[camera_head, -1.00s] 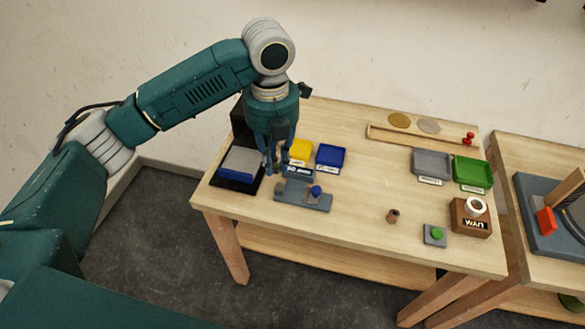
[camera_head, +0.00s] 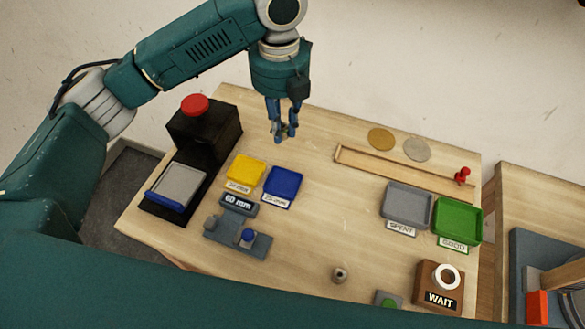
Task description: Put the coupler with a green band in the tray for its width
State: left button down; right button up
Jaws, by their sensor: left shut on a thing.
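My left gripper (camera_head: 282,139) points down over the back of the table, behind the blue tray and apart from it. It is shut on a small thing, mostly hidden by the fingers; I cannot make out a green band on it. The yellow tray (camera_head: 246,170) and the blue tray (camera_head: 283,183) stand side by side, each with a label too small to read. My right gripper is not in view.
A black stand with a red button (camera_head: 195,104) and a grey plate (camera_head: 178,186) is at the left. A grey tray (camera_head: 407,206), a green tray (camera_head: 457,220) and a WAIT box (camera_head: 438,288) are at the right. The table's middle is clear.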

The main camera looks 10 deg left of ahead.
pick_arm(q)
notch_tip(320, 180, down, 8)
jog(key=s+p, duration=0.1)
jog(key=p, duration=0.1)
send_over(283, 184)
notch_tip(283, 184, down, 7)
jog(key=shift+f, duration=0.1)
notch_tip(283, 184, down, 4)
jog(key=shift+r+p, duration=0.25)
jog(key=shift+p, duration=0.2)
jog(key=shift+f, duration=0.35)
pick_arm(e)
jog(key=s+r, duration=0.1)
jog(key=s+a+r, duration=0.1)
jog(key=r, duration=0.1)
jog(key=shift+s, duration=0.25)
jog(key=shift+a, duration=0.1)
pick_arm(q)
jog(key=c, duration=1.9)
grip_release()
jog(key=shift+f, duration=0.1)
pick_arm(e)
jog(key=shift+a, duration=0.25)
